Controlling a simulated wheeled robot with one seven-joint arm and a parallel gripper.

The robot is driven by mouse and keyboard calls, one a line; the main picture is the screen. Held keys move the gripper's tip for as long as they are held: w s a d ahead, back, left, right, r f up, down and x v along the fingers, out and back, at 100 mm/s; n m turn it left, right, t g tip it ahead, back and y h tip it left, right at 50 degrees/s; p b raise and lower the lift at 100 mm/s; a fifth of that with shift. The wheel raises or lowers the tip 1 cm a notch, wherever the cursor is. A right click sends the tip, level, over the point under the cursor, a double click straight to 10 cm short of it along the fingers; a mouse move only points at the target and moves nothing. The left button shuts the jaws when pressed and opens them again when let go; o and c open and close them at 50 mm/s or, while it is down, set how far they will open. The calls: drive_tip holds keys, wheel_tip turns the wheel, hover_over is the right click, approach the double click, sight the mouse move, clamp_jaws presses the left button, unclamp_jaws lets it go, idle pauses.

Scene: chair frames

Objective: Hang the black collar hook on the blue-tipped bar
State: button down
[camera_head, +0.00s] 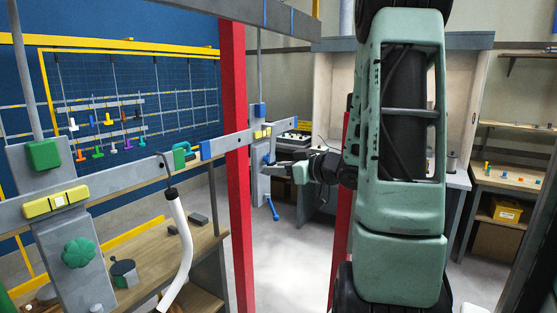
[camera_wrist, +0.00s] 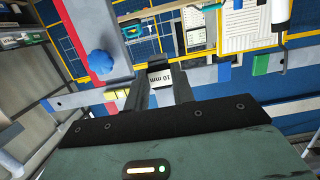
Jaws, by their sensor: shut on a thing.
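My gripper (camera_wrist: 165,88) has its fingers closed around a small white piece marked "10 mm" (camera_wrist: 161,77). In the head view my gripper (camera_head: 281,171) is in front of the grey upright behind the red post. I cannot tell if the held piece belongs to the black collar hook. A black hook (camera_head: 165,166) with a white curved tube (camera_head: 180,235) hangs at the grey rail.
The red post (camera_head: 236,120) stands left of my gripper. A blue knob (camera_wrist: 100,62) and yellow blocks (camera_wrist: 117,96) are close by in the wrist view. A blue piece (camera_head: 271,209) hangs below my gripper. Coloured hooks fill the back rack (camera_head: 105,105).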

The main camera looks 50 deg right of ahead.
drive_tip(key=shift+s+d+r, duration=0.1)
drive_tip(key=shift+r, duration=0.15)
drive_tip(key=shift+w+a+f+b, duration=0.1)
drive_tip(key=shift+w+f+b, duration=0.15)
drive_tip(key=shift+w, duration=0.9)
drive_tip(key=shift+w+a+f+b, duration=0.1)
drive_tip(key=shift+w+f, duration=0.15)
drive_tip(key=shift+w, duration=1.2)
drive_tip(key=shift+w+a, duration=0.1)
drive_tip(key=shift+w, duration=0.65)
drive_tip(key=shift+w, duration=0.35)
drive_tip(key=shift+w, duration=0.3)
